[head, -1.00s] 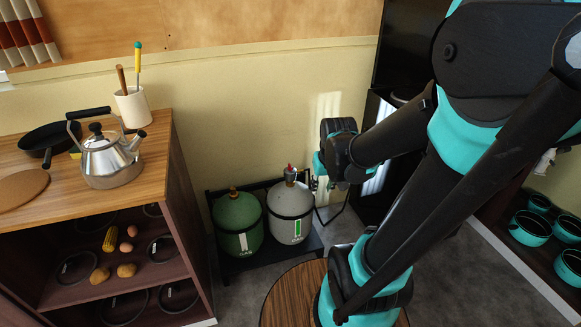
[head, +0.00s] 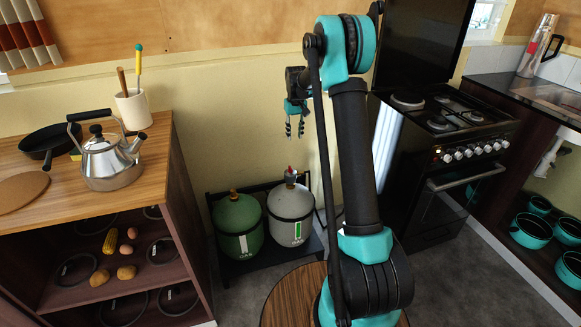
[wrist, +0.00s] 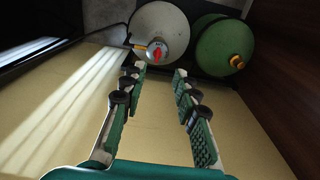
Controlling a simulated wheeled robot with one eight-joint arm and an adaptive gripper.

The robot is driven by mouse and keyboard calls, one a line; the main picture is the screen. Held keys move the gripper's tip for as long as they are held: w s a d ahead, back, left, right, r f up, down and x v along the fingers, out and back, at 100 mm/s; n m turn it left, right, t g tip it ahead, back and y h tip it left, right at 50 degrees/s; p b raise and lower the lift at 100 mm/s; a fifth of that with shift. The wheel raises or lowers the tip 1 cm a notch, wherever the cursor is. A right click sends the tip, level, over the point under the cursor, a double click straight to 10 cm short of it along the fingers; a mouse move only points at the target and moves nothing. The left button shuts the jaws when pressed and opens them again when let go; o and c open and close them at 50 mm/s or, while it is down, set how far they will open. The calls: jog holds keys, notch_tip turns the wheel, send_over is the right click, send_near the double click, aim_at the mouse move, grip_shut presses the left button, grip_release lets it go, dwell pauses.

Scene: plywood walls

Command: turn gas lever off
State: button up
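A grey gas cylinder (head: 289,214) and a green gas cylinder (head: 237,226) stand side by side on a low black rack. A small red lever (head: 289,171) is on top of the grey cylinder; it also shows in the wrist view (wrist: 157,54), with an orange-yellow part beside it. The green cylinder has an orange-yellow top piece (wrist: 237,62). My gripper (head: 294,128) hangs above the grey cylinder, clear of the lever. In the wrist view my gripper (wrist: 160,71) has its fingers apart, with nothing between them. The lever's exact setting is too small to tell.
A wooden cabinet (head: 165,180) with a kettle (head: 109,160) on top stands left of the cylinders. A black stove (head: 450,150) stands on the right. The wall is close behind the cylinders. A round wooden stool top (head: 285,295) is in front.

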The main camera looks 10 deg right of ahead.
send_over(290, 169)
notch_tip(290, 169, down, 4)
jog(key=w, duration=0.1)
jog(key=shift+g, duration=0.3)
jog(key=f, duration=1.7)
jog(key=shift+d+f, duration=0.2)
jog(key=shift+f, duration=0.1)
grip_shut()
